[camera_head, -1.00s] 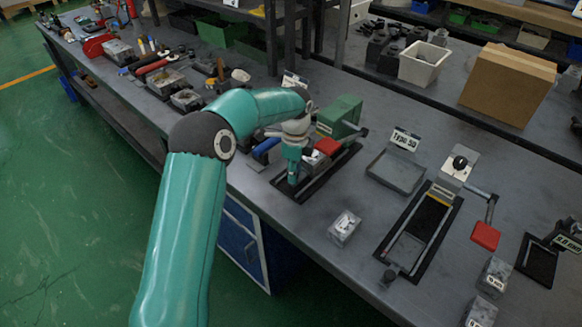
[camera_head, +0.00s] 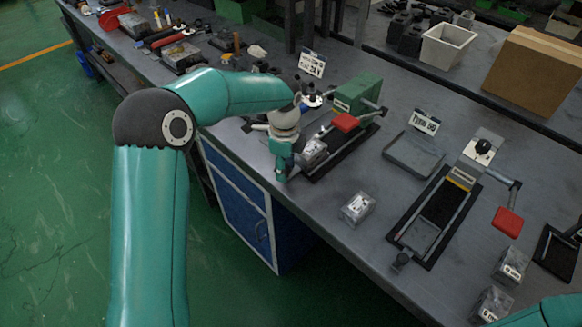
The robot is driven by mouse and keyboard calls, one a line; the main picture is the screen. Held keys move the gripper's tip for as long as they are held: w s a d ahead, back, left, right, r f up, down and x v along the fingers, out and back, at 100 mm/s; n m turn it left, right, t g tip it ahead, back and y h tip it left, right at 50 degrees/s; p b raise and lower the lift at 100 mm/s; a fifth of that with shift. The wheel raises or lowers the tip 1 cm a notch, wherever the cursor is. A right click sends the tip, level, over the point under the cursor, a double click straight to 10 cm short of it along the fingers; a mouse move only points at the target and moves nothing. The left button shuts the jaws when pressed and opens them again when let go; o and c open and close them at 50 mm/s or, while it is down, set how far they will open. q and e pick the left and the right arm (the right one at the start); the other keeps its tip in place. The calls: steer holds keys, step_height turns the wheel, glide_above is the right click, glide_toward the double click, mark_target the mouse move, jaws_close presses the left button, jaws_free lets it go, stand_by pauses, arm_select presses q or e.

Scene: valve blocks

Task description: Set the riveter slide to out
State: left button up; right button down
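A green machine (camera_head: 357,93) with a red-ended lever (camera_head: 345,122) stands on a black base (camera_head: 340,158). I cannot tell for certain whether it is the riveter. A small grey block (camera_head: 314,152) sits on this base. My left gripper (camera_head: 283,168) points down at the base's near end, close to the bench's front edge and just left of the grey block. Its fingertips are too small and hidden to show whether they are open or touching anything. My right gripper is out of view; only a bit of my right arm shows at the bottom right corner.
A second fixture (camera_head: 440,205) with a black slide bed and a red lever (camera_head: 508,222) stands to the right. A cardboard box (camera_head: 532,72) and white bin (camera_head: 447,46) stand behind.

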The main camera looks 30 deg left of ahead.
arm_select(q)
steer(key=shift+o, duration=0.9)
steer(key=shift+s+a, duration=0.1)
steer(key=shift+s, duration=0.05)
steer(key=shift+r, duration=0.15)
step_height(320, 180, up, 12)
steer(key=shift+f, duration=0.25)
